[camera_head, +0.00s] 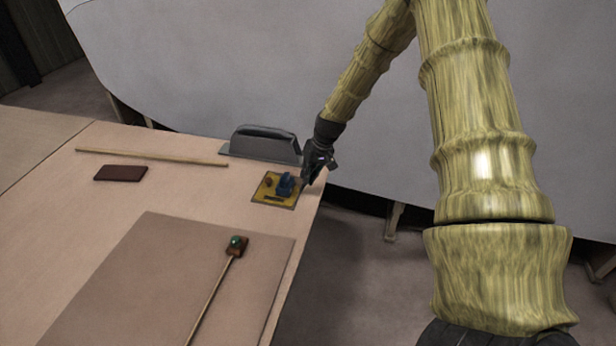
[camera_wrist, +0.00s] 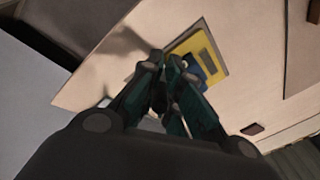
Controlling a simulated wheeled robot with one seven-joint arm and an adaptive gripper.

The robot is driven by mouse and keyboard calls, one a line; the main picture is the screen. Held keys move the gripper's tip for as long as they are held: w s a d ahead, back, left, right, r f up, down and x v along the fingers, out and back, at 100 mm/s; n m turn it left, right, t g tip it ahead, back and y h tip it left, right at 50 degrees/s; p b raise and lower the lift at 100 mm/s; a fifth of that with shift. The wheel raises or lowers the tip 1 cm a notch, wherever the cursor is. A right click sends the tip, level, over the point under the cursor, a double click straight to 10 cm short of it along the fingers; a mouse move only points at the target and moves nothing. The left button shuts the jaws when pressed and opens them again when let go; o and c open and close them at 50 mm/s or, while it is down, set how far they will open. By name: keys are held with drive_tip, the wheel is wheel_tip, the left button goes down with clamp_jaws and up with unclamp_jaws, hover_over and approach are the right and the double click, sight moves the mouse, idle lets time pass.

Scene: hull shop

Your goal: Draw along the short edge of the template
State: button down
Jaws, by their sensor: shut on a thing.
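My gripper (camera_head: 316,168) is at the far right corner of the table, just right of a yellow plate. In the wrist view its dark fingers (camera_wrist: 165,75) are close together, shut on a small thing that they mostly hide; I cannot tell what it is. A large flat brown panel (camera_head: 130,270) lies on the near part of the table, well apart from the gripper; it may be the template, but I cannot be sure. A thin rod (camera_head: 210,295) with a brown block and green knob (camera_head: 236,243) lies on it.
The yellow plate (camera_head: 262,196) bears a blue piece (camera_head: 286,184). A grey metal holder (camera_head: 263,143) stands behind it. A wooden strip (camera_head: 150,157) and a dark red block (camera_head: 120,173) lie at the left. The table (camera_head: 195,190) is clear between them and the panel.

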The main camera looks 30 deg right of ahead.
drive_tip(key=shift+w+d, duration=0.15)
drive_tip(key=shift+d, duration=0.05)
drive_tip(key=shift+w+d, duration=0.15)
drive_tip(key=shift+d, duration=0.05)
drive_tip(key=shift+w+d, duration=0.25)
drive_tip(key=shift+d, duration=0.05)
idle(0.4)
drive_tip(key=shift+r, duration=0.15)
wheel_tip(320, 180, up, 13)
drive_tip(key=p, duration=0.8)
idle(0.8)
idle(0.3)
